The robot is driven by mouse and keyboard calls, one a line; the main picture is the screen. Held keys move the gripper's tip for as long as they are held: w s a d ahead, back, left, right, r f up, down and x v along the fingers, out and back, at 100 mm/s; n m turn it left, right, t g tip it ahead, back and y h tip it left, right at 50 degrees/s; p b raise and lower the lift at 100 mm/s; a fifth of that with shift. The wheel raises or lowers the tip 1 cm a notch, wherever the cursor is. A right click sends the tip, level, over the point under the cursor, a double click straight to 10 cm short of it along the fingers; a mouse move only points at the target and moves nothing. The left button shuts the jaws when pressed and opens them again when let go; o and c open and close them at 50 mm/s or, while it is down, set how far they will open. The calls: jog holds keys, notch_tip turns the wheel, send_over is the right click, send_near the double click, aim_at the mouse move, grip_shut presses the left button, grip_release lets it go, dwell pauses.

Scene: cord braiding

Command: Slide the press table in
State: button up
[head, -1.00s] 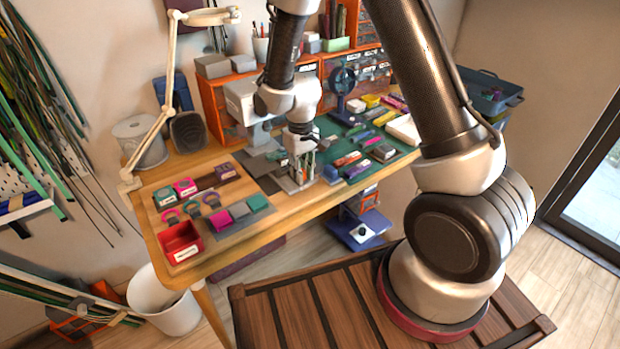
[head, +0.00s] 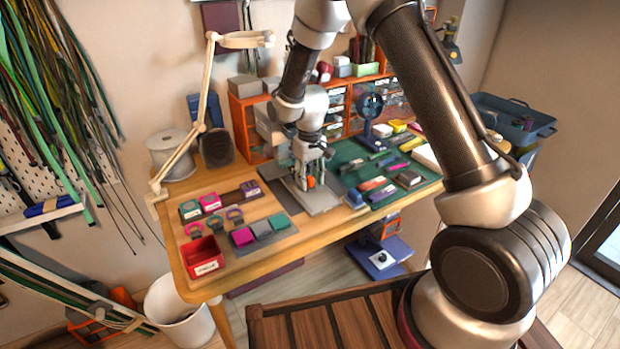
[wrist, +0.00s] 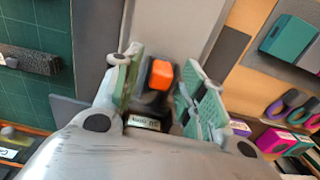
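The press table appears to be the light grey plate (head: 318,199) under the grey press (head: 274,124) near the middle of the workbench. It also shows as a broad grey surface in the wrist view (wrist: 184,22). A black part with an orange top (wrist: 161,74) and a small white label sits at the plate; the orange shows in the head view (head: 310,182). My gripper (head: 309,172) is low over the plate. In the wrist view, its green-padded fingers (wrist: 160,92) stand apart on either side of the orange-topped part, with gaps visible. The part's lower end is hidden by my gripper.
A green cutting mat (head: 348,153) with several small blocks lies right of the plate. Coloured blocks, rings and a red bin (head: 205,257) lie to the left. A lamp arm (head: 203,100) rises at left.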

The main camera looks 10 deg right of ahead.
notch_tip(320, 180, up, 12)
dwell(0.6)
